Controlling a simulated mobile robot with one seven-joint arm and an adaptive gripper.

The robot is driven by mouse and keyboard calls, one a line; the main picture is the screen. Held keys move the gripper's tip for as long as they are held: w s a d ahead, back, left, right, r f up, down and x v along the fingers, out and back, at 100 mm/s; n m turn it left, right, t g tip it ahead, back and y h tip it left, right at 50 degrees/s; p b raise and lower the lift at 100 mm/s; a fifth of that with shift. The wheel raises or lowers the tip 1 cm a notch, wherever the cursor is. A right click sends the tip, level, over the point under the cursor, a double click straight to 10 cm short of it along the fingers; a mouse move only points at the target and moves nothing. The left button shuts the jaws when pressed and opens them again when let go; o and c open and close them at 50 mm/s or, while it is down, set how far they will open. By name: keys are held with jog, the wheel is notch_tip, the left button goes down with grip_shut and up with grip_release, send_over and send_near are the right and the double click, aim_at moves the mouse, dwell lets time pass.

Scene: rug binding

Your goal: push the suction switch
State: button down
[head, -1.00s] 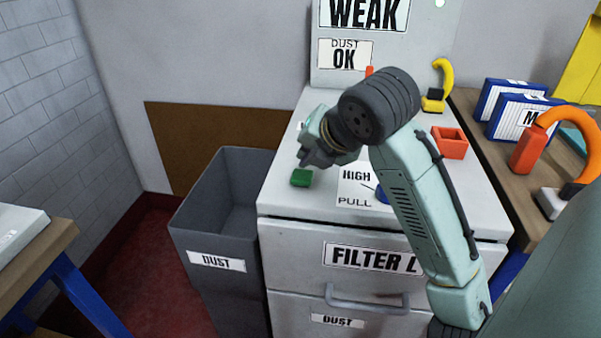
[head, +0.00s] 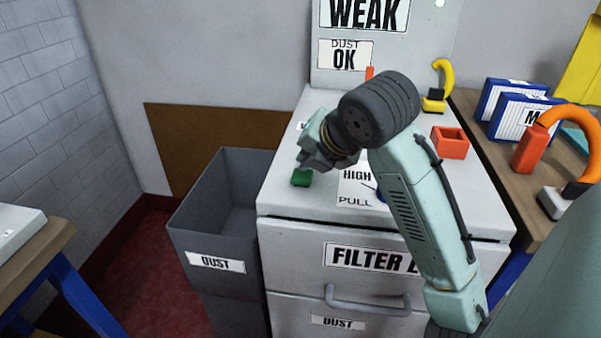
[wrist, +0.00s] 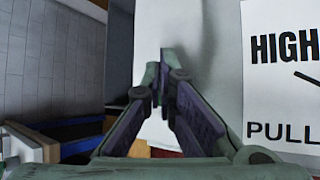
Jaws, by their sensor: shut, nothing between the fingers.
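A grey dust bin (head: 215,240) stands left of the cabinet. An orange-red open box (head: 449,143) and a yellow hooked handle (head: 443,75) are on the cabinet's right side. The HIGH/PULL label (wrist: 283,72) lies right of the fingers in the wrist view.

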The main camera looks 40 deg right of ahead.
aim_at(307, 173)
jog(key=shift+f+b, duration=0.5)
jog(key=shift+f, duration=0.05)
dwell(0.4)
jog(key=shift+r, duration=0.1)
jog(key=shift+r+p, duration=0.7)
jog(key=shift+r, duration=0.25)
jog(key=shift+r, duration=0.1)
jog(key=shift+r+p, duration=2.15)
jog(key=shift+r, duration=0.75)
